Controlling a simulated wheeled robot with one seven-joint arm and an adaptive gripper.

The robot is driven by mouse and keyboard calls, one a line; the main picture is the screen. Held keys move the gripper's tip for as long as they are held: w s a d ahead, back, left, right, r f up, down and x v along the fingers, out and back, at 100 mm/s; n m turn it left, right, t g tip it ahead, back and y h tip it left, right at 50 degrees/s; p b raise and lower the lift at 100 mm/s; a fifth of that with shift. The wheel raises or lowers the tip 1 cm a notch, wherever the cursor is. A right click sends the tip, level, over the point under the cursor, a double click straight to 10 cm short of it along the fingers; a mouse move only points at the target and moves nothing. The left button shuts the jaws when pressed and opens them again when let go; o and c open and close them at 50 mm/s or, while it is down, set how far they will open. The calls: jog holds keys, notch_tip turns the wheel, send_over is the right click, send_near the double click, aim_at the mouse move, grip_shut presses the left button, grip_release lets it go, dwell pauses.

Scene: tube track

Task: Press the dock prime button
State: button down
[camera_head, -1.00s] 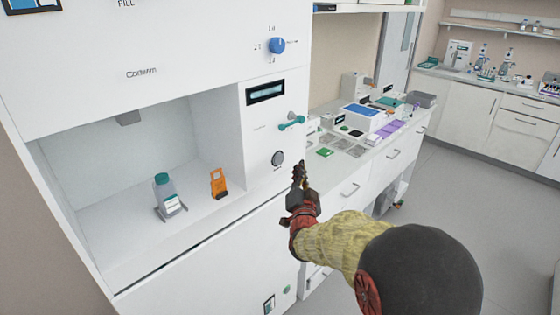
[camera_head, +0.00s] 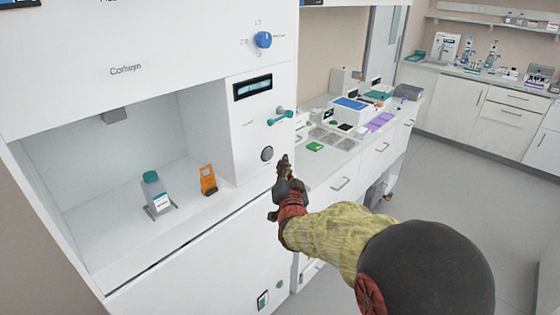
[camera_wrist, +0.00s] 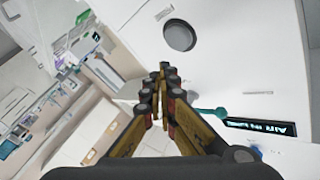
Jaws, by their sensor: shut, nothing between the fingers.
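A dark round button (camera_head: 267,154) is set in the white front panel of the dispenser machine, below a teal lever (camera_head: 281,117). Its label is too small to read. The button also shows in the wrist view (camera_wrist: 180,36), above my fingertips. My gripper (camera_head: 284,161) is just right of the button in the head view and looks apart from it. In the wrist view my gripper (camera_wrist: 164,72) has its fingers shut together, with nothing between them, pointing toward the panel.
A display (camera_head: 252,87) and blue knob (camera_head: 263,40) are higher on the panel. A bottle (camera_head: 155,192) and orange item (camera_head: 208,180) stand in the machine's recess. A bench (camera_head: 340,170) with lab items lies behind at right. Open floor is at the right.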

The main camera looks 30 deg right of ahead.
jog(key=s+a+r+n+g+y, duration=0.2)
jog(key=s+a+n+y, duration=0.25)
jog(key=a, duration=0.35)
jog(key=s+a+f+n+g, duration=0.1)
jog(key=s+a+n+g, duration=0.1)
jog(key=s, duration=0.8)
jog(key=s+a+f+n+g+y, duration=0.1)
jog(key=s+a+g, duration=0.3)
jog(key=s, duration=0.7)
jog(key=s+a+f+n+g+y, duration=0.1)
jog(key=s+a+f+n+g, duration=0.1)
jog(key=s, duration=0.8)
jog(key=shift+s+a+f+n+g, duration=0.3)
jog(key=shift+a+f+n+g, duration=0.1)
jog(key=shift+a+n+g, duration=0.5)
jog(key=shift+y, duration=0.25)
